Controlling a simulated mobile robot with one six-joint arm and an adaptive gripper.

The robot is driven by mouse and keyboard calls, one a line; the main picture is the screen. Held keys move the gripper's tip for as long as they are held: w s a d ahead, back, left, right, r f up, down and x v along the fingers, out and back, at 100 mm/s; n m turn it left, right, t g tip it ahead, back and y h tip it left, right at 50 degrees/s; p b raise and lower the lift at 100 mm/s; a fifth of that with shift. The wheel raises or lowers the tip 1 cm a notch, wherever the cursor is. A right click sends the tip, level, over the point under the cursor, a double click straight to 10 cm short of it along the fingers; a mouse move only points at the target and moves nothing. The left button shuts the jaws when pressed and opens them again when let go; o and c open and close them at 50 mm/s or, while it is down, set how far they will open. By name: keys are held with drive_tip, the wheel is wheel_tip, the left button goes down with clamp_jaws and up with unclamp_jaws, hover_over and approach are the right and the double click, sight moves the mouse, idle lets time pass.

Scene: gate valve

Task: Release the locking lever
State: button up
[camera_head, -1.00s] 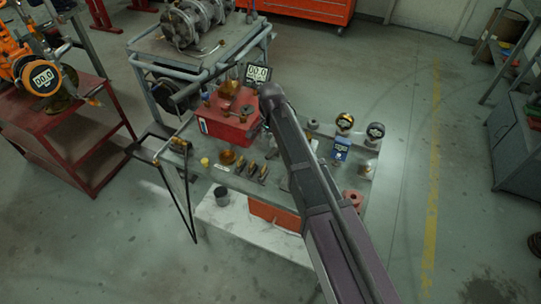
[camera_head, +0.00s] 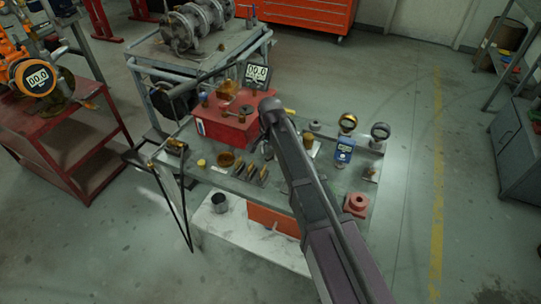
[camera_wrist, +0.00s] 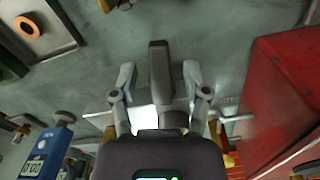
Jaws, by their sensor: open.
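In the wrist view my gripper (camera_wrist: 158,76) is open, its two fingers spread apart. A dark upright bar (camera_wrist: 160,95) shows between the fingers; I cannot tell whether it is the locking lever, or whether anything touches it. In the head view my arm reaches over the workbench (camera_head: 226,181), and my gripper is hidden behind it. A red box (camera_head: 220,130) with a small handwheel (camera_head: 245,110) on top stands just left of my arm's end. A red block (camera_wrist: 285,95) fills the right of the wrist view. I cannot clearly make out the locking lever.
A blue gauge device (camera_head: 343,150) and a red flanged part (camera_head: 356,204) stand right of my arm. Several brass fittings (camera_head: 252,172) lie left of it. A display (camera_head: 257,74) stands behind the red box. Open floor (camera_head: 415,170) lies to the right of the bench.

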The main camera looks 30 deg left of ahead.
idle(0.3)
clamp_jaws()
drive_tip(key=shift+d, duration=0.1)
drive_tip(key=shift+d+n, duration=0.2)
drive_tip(key=shift+n, duration=0.5)
drive_tip(key=shift+d+n, duration=0.2)
drive_tip(key=shift+n, duration=0.5)
unclamp_jaws()
